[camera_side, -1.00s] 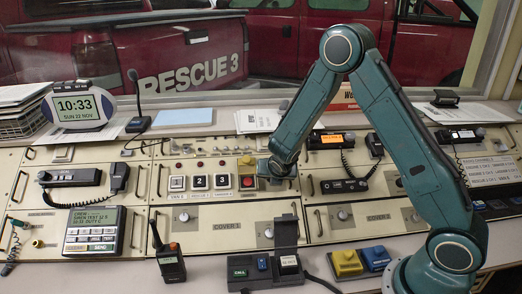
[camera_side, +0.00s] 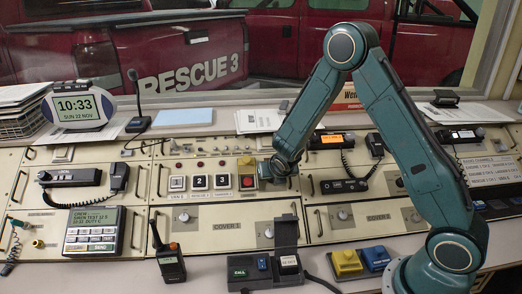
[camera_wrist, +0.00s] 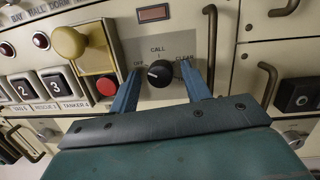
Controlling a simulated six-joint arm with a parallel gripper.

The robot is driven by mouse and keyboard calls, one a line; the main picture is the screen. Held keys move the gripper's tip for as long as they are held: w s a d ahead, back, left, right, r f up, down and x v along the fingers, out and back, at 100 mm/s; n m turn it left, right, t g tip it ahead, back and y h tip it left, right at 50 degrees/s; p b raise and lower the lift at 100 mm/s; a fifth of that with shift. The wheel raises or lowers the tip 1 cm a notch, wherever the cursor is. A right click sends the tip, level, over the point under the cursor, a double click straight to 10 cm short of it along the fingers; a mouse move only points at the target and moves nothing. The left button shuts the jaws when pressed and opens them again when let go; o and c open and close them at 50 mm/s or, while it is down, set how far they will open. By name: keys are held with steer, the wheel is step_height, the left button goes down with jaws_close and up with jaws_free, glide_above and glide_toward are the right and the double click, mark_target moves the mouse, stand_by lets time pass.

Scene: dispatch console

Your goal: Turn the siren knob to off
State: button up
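A round black knob (camera_wrist: 160,73) sits on a grey plate in the wrist view. My gripper (camera_wrist: 161,68) is open, with one blue finger on each side of the knob and visible gaps between. In the side view my gripper (camera_side: 275,170) is at the upper panel and hides the knob.
Left of the knob are a red button (camera_wrist: 106,87), a yellow mushroom-shaped part (camera_wrist: 69,43) and numbered switches (camera_wrist: 55,85). A drawer-like handle (camera_wrist: 211,40) stands close to the right finger. Below, in the side view, is a panel marked COVER 1 (camera_side: 227,237).

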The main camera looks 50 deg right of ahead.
stand_by(0.4)
steer(key=v, duration=1.3)
steer(key=shift+s+a+r, duration=0.2)
steer(key=shift+s+a, duration=0.05)
steer(key=s+a+r+m+y, duration=0.1)
steer(key=s+a+r+m, duration=0.1)
steer(key=s+r+m, duration=0.2)
steer(key=s+a+r+m+y, duration=0.2)
steer(key=s+r+m, duration=0.3)
steer(key=s+m, duration=0.6)
steer(key=s+a+r+m+g+y, duration=0.1)
steer(key=s+a+r+m+y, duration=0.1)
steer(key=s+m, duration=0.6)
steer(key=shift+s+a+r+m, duration=0.2)
steer(key=shift+a+r+m, duration=0.75)
steer(key=shift+m, duration=1.65)
steer(key=shift+d+r, duration=0.2)
steer(key=shift+c, duration=0.4)
